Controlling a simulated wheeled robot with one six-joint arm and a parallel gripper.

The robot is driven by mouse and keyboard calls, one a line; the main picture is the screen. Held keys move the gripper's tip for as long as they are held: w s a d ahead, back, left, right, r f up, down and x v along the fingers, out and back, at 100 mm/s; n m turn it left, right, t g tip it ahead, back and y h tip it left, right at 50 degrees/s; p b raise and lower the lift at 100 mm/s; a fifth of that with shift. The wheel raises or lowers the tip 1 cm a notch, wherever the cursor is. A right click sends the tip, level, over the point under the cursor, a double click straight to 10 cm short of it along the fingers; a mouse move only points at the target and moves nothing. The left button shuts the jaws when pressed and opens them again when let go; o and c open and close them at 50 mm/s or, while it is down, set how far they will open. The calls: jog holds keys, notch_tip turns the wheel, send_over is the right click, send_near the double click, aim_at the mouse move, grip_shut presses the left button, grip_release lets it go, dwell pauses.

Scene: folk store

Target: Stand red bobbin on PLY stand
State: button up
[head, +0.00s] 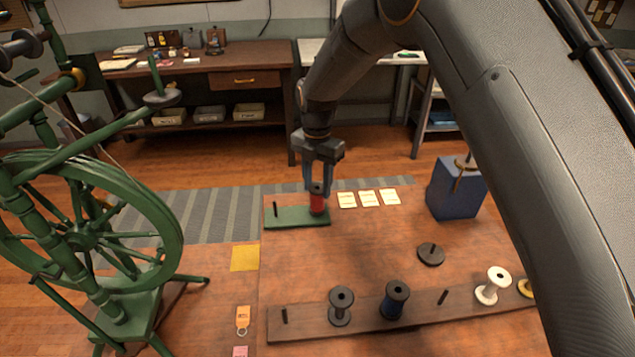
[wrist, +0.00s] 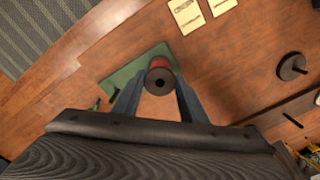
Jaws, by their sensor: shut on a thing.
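The red bobbin (head: 317,204) is upright between the fingers of my gripper (head: 317,186), over the right end of a green stand (head: 290,221). I take the green stand to be the PLY stand, but no lettering on it is readable. A bare dark peg (head: 275,209) rises from its left end. In the wrist view the bobbin's dark top flange (wrist: 160,82) sits between the fingertips of my gripper (wrist: 158,95), with the green stand (wrist: 135,68) behind it. Whether the bobbin's base touches the stand, and any peg beneath it, is hidden.
A long dark rack (head: 365,318) at the front holds a grey bobbin (head: 341,304), a blue one (head: 394,299) and a white one (head: 492,286). A round dark base (head: 430,254), paper cards (head: 368,198) and a blue block (head: 455,188) lie nearby. A green spinning wheel (head: 90,240) stands left.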

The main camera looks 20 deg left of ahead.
jog(key=shift+f, duration=0.45)
jog(key=o, duration=0.8)
jog(key=shift+r+b, duration=1.5)
jog(key=shift+r, duration=2.4)
